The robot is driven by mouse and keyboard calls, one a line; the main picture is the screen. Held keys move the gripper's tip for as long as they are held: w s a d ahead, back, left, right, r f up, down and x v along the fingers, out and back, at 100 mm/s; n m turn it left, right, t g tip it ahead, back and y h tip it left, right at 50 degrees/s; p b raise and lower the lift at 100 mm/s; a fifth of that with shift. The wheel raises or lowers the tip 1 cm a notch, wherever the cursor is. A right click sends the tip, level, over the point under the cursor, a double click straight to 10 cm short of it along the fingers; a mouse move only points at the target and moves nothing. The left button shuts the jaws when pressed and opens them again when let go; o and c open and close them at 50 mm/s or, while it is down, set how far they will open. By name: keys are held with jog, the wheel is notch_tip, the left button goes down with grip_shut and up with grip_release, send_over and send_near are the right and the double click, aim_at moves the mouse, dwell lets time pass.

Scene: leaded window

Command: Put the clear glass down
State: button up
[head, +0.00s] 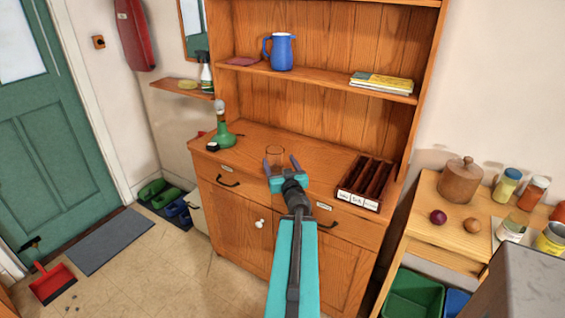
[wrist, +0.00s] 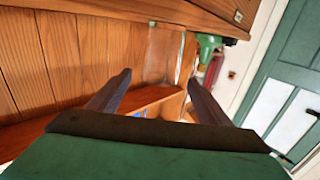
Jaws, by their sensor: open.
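The clear glass (head: 275,153) shows faintly in the head view at the dresser's counter (head: 318,152), just beyond my gripper and about level with its fingertips. Its base is hidden behind my gripper, so I cannot tell exactly how it meets the wood. My gripper (head: 280,162) is open, its two fingers apart near the counter's front edge. In the wrist view the fingers of my gripper (wrist: 160,88) are spread wide. Pale upright lines show beyond and between them there, perhaps the glass's outline.
A green lamp (head: 224,135) stands left on the counter; it also shows in the wrist view (wrist: 208,43). A dark divided tray (head: 365,183) sits to the right. A blue jug (head: 281,51) and books (head: 382,82) are on the shelf above. The counter between lamp and tray is mostly free.

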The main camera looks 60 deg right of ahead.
jog(key=shift+s+a+r+p, duration=0.2)
jog(key=shift+s+a+p, duration=0.45)
jog(key=shift+p, duration=2.35)
jog(key=shift+s+a+p, duration=0.45)
jog(key=shift+a+p, duration=0.05)
jog(key=shift+p, duration=1.75)
jog(key=shift+o, duration=0.4)
jog(key=shift+f, duration=0.1)
